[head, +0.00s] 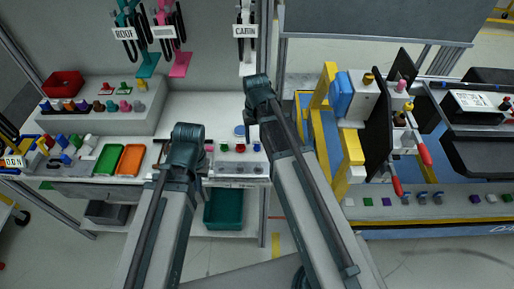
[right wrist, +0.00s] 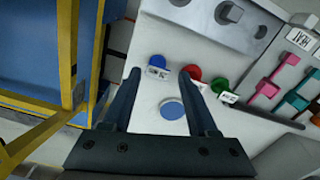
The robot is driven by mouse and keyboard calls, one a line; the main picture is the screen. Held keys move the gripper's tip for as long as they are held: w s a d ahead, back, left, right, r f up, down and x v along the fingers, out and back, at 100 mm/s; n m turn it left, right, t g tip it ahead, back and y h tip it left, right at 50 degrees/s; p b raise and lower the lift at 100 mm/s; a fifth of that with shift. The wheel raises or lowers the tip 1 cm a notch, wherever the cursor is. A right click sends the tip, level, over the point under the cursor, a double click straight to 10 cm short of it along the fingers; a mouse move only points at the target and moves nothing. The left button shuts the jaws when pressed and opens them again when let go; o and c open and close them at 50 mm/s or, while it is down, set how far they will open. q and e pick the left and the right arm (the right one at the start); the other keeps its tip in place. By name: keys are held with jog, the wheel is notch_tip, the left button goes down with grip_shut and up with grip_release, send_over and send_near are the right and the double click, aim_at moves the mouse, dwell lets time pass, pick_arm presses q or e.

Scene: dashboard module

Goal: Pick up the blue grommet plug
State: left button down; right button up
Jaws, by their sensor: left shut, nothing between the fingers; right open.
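A flat round blue disc, which looks like the blue grommet plug (right wrist: 172,108), lies on the white worktop. It also shows in the head view (head: 239,131), just left of my right arm's end. In the right wrist view my right gripper (right wrist: 159,72) is open, and the plug appears in the gap between its two fingers, touching neither. How high the fingers are above the worktop I cannot tell. My left gripper (head: 187,133) is over the front of the bench to the left, its fingers mostly hidden by its own arm; it holds nothing visible.
A blue knob (right wrist: 157,61), a red knob (right wrist: 193,72) and a green knob (right wrist: 220,84) stand in a row beyond the plug. Green (head: 108,160) and orange (head: 131,159) trays lie left. The yellow-and-blue stand (head: 322,140) is close on the right.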

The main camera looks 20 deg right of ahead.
aim_at(257, 142)
jog(key=f+b, duration=0.5)
jog(key=shift+w+d+f, duration=0.1)
jog(key=shift+w+d, duration=0.05)
jog(key=shift+d, duration=0.05)
grip_shut()
